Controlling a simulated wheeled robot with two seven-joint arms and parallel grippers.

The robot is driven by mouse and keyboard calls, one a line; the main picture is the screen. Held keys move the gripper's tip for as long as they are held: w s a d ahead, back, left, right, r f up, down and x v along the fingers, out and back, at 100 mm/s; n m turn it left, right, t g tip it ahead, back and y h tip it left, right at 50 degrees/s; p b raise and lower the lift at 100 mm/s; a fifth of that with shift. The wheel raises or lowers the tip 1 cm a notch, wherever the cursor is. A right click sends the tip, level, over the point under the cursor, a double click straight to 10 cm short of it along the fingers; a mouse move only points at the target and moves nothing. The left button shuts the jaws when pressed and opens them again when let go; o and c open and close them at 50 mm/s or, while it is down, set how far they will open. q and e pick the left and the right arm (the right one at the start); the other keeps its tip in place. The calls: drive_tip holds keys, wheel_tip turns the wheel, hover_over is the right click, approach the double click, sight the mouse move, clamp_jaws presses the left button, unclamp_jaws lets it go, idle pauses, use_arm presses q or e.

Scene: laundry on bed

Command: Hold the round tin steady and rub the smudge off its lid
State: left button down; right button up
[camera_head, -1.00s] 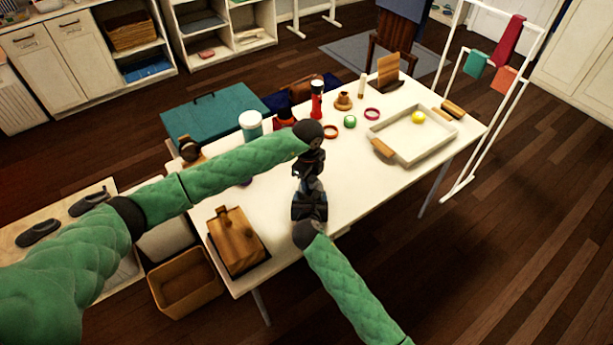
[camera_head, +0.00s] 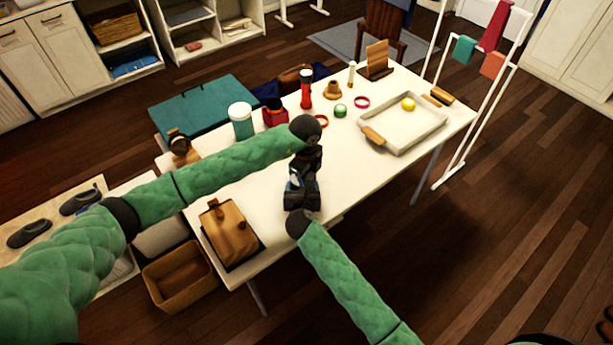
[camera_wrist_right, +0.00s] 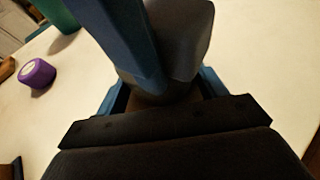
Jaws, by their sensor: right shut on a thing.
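I cannot make out the round tin or the smudge; my grippers and left arm cover the middle of the table. My left gripper (camera_head: 305,165) points down there, its fingertips hidden, so I cannot tell if it is open. My right gripper (camera_head: 302,192) meets it from the near side. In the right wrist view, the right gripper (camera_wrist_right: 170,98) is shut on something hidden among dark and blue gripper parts. A blue bar and a grey block, which I cannot identify, stand close in front of it.
A purple round object (camera_wrist_right: 38,73) lies on the tabletop in the right wrist view. A wooden box (camera_head: 228,230) stands at the table's near left.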

sight(340, 160)
use_arm(q)
drive_tip(key=shift+r, duration=2.9)
drive_tip(key=shift+r, duration=1.5)
drive_tip(key=w+d+f+m, duration=0.4)
drive_tip(key=w+d, duration=0.8)
drive_tip(key=w, duration=0.2)
wheel_tip(340, 160, down, 10)
drive_tip(key=shift+d+r, duration=0.1)
drive_tip(key=shift+s+f, duration=0.1)
drive_tip(key=shift+f, duration=0.55)
